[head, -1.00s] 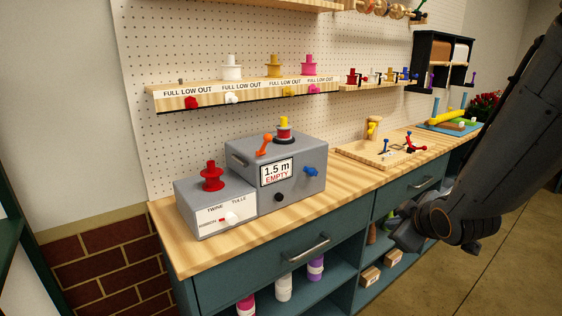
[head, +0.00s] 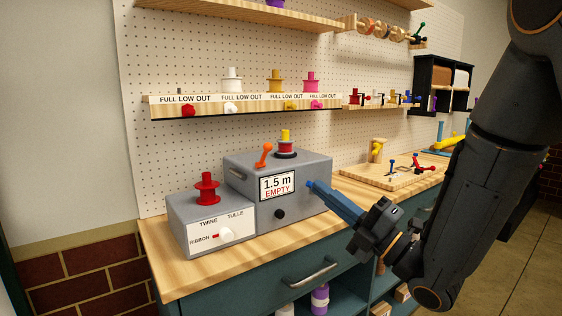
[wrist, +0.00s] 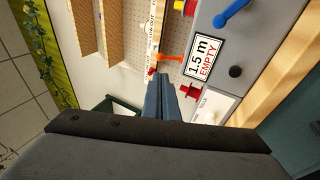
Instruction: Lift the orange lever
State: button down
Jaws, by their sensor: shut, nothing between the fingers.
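The orange lever (head: 263,155) stands on top of the grey box (head: 315,168), tilted, its round knob up and to the right. It also shows in the wrist view (wrist: 170,58), just past the fingertips. My gripper (head: 316,188) is shut and empty, its slim blue-grey fingers pointing at the box's front right side, right of and below the orange lever. The fingers also show in the wrist view (wrist: 160,80). In the head view they overlap the place of the blue lever, which shows clearly in the wrist view (wrist: 234,12). I see no contact with the orange lever.
The box bears a "1.5 m EMPTY" display (head: 277,186), a black knob (head: 280,214) and a spool (head: 285,146). A lower grey box with a red spool (head: 207,188) and selector (head: 226,235) adjoins it. A labelled shelf (head: 240,107) is above; the wooden counter's front left (head: 185,275) is clear.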

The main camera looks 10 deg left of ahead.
aim_at(271, 149)
jog(key=p+x, duration=0.4)
jog(key=x, duration=1)
jog(key=shift+w+d+r, duration=0.1)
